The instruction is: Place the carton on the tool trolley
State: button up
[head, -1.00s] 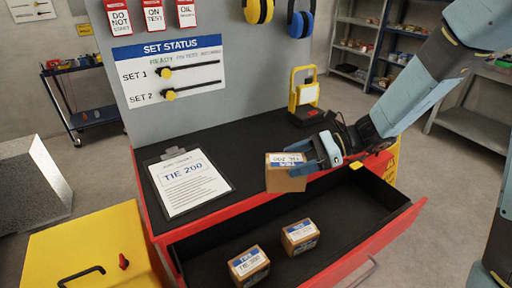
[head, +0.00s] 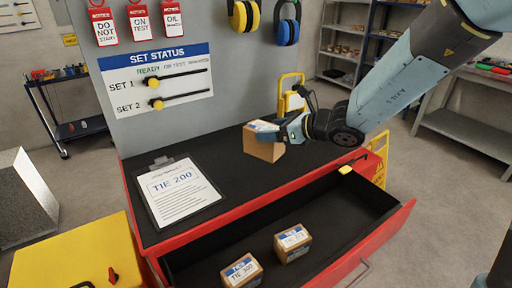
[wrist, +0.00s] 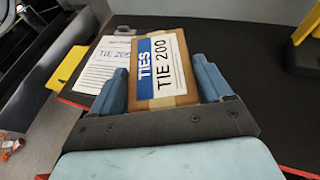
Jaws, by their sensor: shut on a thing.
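The carton (head: 263,148) is a brown box with a white and blue label; in the wrist view (wrist: 166,75) the label reads TIES, TIE 200. My gripper (head: 272,133) is shut on it, with a blue finger on each side in the wrist view (wrist: 160,88). The carton is over the black top (head: 228,160) of a red tool cabinet, right of the clipboard (head: 178,192). I cannot tell whether its underside touches the top. The clipboard's sheet also reads TIE 200. A blue wheeled trolley (head: 80,132) stands at the back left.
The cabinet's drawer (head: 350,215) is open, with two similar cartons inside, one on the left (head: 242,271) and one on the right (head: 293,243). A yellow lantern-like item (head: 291,98) stands behind the carton. A yellow box (head: 75,255) is at front left.

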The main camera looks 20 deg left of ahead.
jog(key=shift+w+a+f, duration=1.1)
jog(key=shift+w+f, duration=0.4)
jog(key=shift+f, duration=0.45)
jog(key=shift+w+a+f, duration=1.05)
jog(key=shift+w+f, duration=0.45)
jog(key=shift+f, duration=0.45)
jog(key=shift+w+a+f, duration=1.1)
jog(key=shift+w+f, duration=0.4)
jog(key=shift+f, duration=0.45)
jog(key=o, duration=1.1)
jog(key=v, duration=1.2)
jog(key=shift+f, duration=0.1)
jog(key=shift+d, duration=0.1)
